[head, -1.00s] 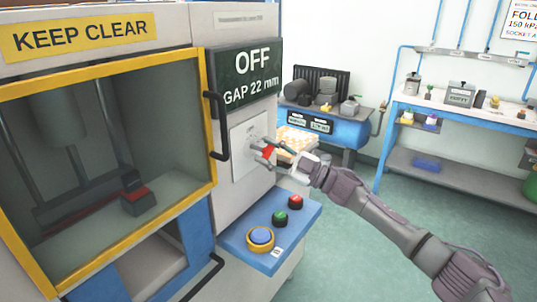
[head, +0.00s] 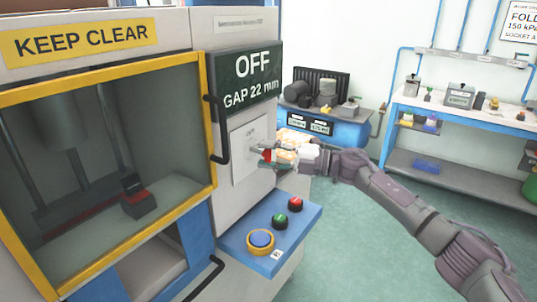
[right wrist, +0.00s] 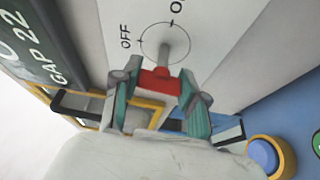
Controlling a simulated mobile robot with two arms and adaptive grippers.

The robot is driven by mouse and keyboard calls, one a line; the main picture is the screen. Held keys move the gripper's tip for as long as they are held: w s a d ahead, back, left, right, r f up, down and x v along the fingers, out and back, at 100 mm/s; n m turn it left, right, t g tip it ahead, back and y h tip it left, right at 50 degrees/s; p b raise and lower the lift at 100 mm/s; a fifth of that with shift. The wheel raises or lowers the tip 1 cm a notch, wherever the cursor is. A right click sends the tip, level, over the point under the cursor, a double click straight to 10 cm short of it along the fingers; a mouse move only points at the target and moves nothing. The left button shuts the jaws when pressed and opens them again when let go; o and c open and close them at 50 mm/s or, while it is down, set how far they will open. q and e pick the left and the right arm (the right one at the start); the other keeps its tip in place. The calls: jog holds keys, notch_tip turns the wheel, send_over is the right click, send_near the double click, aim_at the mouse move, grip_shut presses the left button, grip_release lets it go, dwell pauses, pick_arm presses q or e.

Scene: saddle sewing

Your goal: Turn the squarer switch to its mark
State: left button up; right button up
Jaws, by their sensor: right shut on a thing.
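The squarer switch is a grey stem with a red grip (right wrist: 160,80) on a white plate (head: 243,165) at the machine's front. In the right wrist view a printed circle surrounds the stem, with "OFF" at left and a partly cut-off "O…" mark at upper right. Which mark the switch points to is hard to tell. My right gripper (head: 269,156) is at the plate; in the right wrist view its teal fingers (right wrist: 161,90) stand on both sides of the red grip, shut on it. The dark display (head: 247,80) reads "OFF GAP 22 mm". My left gripper is not in view.
A black handle (head: 217,130) stands out left of the plate. A blue ledge (head: 240,245) below carries a red, a green and a blue button. A yellow-framed guard window (head: 90,160) is at left. A workbench (head: 465,115) stands at the back right.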

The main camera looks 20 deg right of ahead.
jog(key=shift+f+n+h, duration=0.1)
jog(key=shift+n+h, duration=0.2)
jog(key=shift+n, duration=0.2)
jog(key=shift+g, duration=0.3)
jog(key=o, duration=1.2)
jog(key=shift+c, duration=0.2)
jog(key=shift+s+d, duration=0.1)
jog(key=v, duration=1.1)
jog(key=shift+s+d, duration=0.2)
jog(key=shift+d, duration=0.1)
